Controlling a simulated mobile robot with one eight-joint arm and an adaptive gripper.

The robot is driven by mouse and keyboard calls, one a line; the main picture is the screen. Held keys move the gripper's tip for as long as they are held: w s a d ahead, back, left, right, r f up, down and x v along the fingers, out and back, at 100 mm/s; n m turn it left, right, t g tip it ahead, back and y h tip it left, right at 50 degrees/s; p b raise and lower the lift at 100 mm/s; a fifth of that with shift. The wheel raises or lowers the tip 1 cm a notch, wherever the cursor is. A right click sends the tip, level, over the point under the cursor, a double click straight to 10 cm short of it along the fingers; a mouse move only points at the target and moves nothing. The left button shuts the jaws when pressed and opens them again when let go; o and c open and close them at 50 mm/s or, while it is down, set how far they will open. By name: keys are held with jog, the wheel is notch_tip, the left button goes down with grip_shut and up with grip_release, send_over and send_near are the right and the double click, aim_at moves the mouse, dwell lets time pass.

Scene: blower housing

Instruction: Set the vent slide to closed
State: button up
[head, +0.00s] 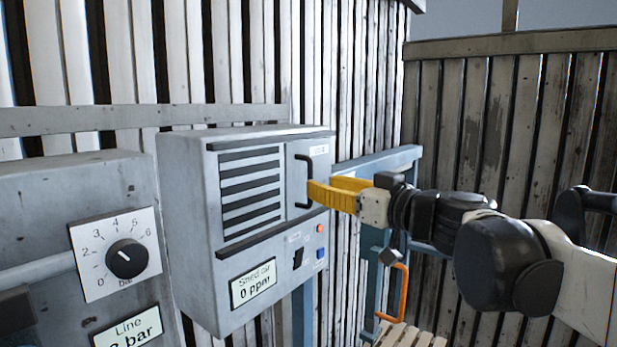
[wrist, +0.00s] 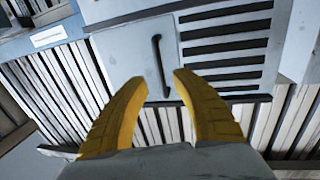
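The vent slide (head: 299,176) is a plain grey panel with a black upright bar handle (head: 304,182). It sits at the right of the grey housing's front, beside the black vent slots (head: 250,190), which show uncovered. In the wrist view the slide (wrist: 133,58) is left of the slots (wrist: 225,45). My gripper (head: 322,187), with yellow fingers, is at the handle. In the wrist view its fingers (wrist: 160,76) are open, with the handle (wrist: 157,55) showing between and beyond the tips. I see no finger clearly touching it.
Below the slide are a black switch (head: 298,259), an orange button (head: 319,228), a blue button (head: 320,253) and a "Shed air 0 ppm" display (head: 253,285). A dial box (head: 75,200) stands at left. An orange handle (head: 402,290) is below my arm.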

aim_at(309, 206)
jog(key=shift+p+x, duration=0.3)
jog(key=shift+x, duration=1.95)
grip_shut()
jog(key=shift+s+a, duration=0.1)
jog(key=shift+a, duration=0.05)
jog(key=s+a, duration=0.3)
jog(key=s, duration=0.1)
jog(key=s+a+p, duration=0.1)
jog(key=s+a, duration=0.2)
jog(key=s, duration=0.1)
jog(key=s+a, duration=0.3)
jog(key=s, duration=0.1)
jog(key=shift+s+a, duration=0.1)
jog(key=shift+a, duration=0.05)
jog(key=shift+c, duration=1.5)
grip_release()
jog(key=o, duration=0.3)
jog(key=shift+s+a, duration=0.2)
